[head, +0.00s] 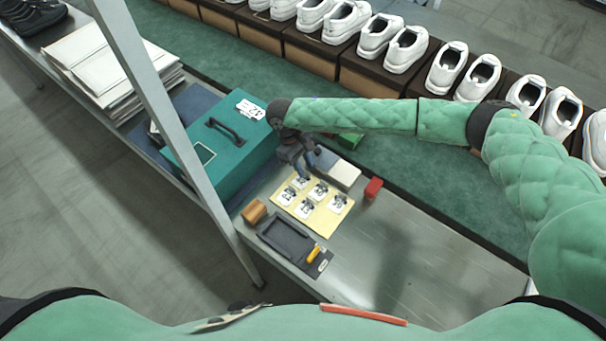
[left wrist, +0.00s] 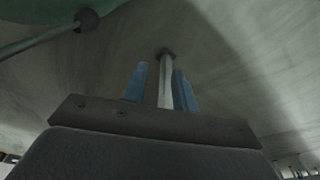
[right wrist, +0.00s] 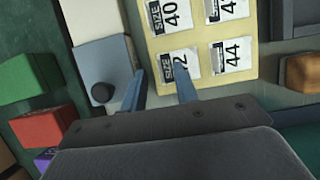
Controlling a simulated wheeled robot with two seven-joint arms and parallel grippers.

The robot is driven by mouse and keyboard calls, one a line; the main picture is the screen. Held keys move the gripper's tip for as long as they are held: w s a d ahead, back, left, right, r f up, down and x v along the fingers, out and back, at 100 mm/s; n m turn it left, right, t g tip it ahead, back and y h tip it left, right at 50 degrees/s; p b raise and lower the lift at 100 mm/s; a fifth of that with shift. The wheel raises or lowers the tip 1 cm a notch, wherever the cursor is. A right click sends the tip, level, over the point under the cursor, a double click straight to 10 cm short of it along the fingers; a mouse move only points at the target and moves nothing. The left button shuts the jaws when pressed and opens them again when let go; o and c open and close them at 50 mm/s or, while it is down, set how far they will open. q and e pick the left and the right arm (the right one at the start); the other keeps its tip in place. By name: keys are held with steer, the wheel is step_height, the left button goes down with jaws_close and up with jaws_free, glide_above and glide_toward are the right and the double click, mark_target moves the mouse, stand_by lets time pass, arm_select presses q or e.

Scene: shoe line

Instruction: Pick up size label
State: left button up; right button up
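A yellow card (head: 320,228) with several white size labels (head: 319,190) lies on the bench. In the right wrist view labels reading SIZE 40 (right wrist: 170,14), SIZE 42 (right wrist: 190,62) and 44 (right wrist: 232,56) can be read; another is cut off at the top. My right gripper (head: 303,170) is at the far left part of the card, fingers pointing down, open and empty. In its wrist view one finger covers part of the 42 label and the other is beside the card. My left gripper (left wrist: 160,70) is open and empty, outside the head view.
A teal box (head: 205,160) with a handle and a 42 tag (head: 250,108) stands left of the card. A metal post (head: 170,100) crosses the left side.

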steer(key=shift+d+f, duration=0.15)
steer(key=shift+f, duration=0.4)
arm_select(q)
steer(key=shift+s+a+f, duration=0.2)
steer(key=shift+s+f, duration=0.05)
steer(key=shift+f, duration=0.2)
arm_select(e)
steer(key=shift+s, duration=0.1)
jaws_close()
steer(key=shift+r, duration=0.1)
